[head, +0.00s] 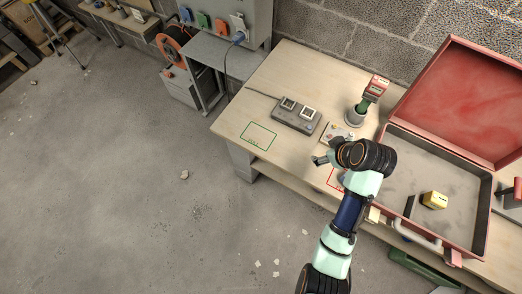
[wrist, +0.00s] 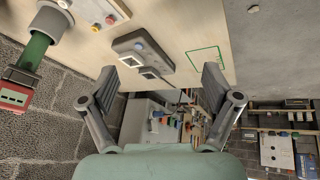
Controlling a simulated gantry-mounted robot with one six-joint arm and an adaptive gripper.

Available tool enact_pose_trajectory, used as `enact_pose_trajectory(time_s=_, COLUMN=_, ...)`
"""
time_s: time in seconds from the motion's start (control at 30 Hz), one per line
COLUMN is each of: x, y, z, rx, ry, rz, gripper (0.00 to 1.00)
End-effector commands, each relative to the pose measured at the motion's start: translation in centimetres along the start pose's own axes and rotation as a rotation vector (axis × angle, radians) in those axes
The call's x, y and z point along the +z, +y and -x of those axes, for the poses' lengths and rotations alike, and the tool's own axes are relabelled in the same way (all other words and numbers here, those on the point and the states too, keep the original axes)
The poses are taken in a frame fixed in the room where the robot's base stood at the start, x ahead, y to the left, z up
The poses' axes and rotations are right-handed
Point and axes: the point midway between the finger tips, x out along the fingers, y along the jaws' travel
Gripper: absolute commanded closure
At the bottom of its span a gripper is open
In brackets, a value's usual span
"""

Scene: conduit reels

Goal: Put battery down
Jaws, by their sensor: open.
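My gripper (head: 322,158) is open and empty above the bench's front part; its spread fingers also show in the wrist view (wrist: 158,75). A red block (head: 377,85), which looks like a battery pack, sits on top of a green handle standing in a grey round holder (head: 355,115). The red block also shows at the left of the wrist view (wrist: 12,97). A yellow block (head: 434,200), perhaps another battery, lies in the open red case. A grey two-bay unit (head: 297,115) stands on the bench, apart from the fingers. A green outline (head: 258,136) on the bench is bare.
A small panel with coloured buttons (head: 336,133) is close behind my gripper. A red outline (head: 332,178) is partly hidden by my arm. The red case's raised lid (head: 465,95) stands at the right. The bench's left part (head: 232,118) is clear.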

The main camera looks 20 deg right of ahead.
Motion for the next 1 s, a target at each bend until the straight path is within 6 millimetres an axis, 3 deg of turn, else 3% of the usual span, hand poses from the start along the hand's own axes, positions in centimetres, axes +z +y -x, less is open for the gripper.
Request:
enact_pose_trajectory(time_s=0.03, x=-4.3, y=-4.7, z=1.0, rx=0.04, ry=0.067, rz=0.006, gripper=0.11)
enact_pose_trajectory(time_s=0.13, x=-10.5, y=-13.1, z=5.1, rx=0.097, ry=0.244, rz=-0.059, gripper=0.11)
enact_pose_trajectory(time_s=0.2, x=-13.1, y=-18.3, z=8.7, rx=0.094, ry=0.374, rz=-0.112, gripper=0.11)
enact_pose_trajectory(time_s=0.33, x=-14.9, y=-24.6, z=14.4, rx=0.043, ry=0.551, rz=-0.198, gripper=0.11)
enact_pose_trajectory(time_s=0.47, x=-15.2, y=-26.6, z=16.8, rx=0.01, ry=0.62, rz=-0.241, gripper=0.11)
enact_pose_trajectory(time_s=0.77, x=-15.3, y=-26.6, z=17.2, rx=0.007, ry=0.624, rz=-0.246, gripper=0.11)
enact_pose_trajectory(time_s=0.87, x=-16.2, y=-26.3, z=18.9, rx=0.008, ry=0.624, rz=-0.246, gripper=0.11)
enact_pose_trajectory(time_s=1.0, x=-18.6, y=-25.3, z=23.6, rx=0.008, ry=0.624, rz=-0.247, gripper=0.11)
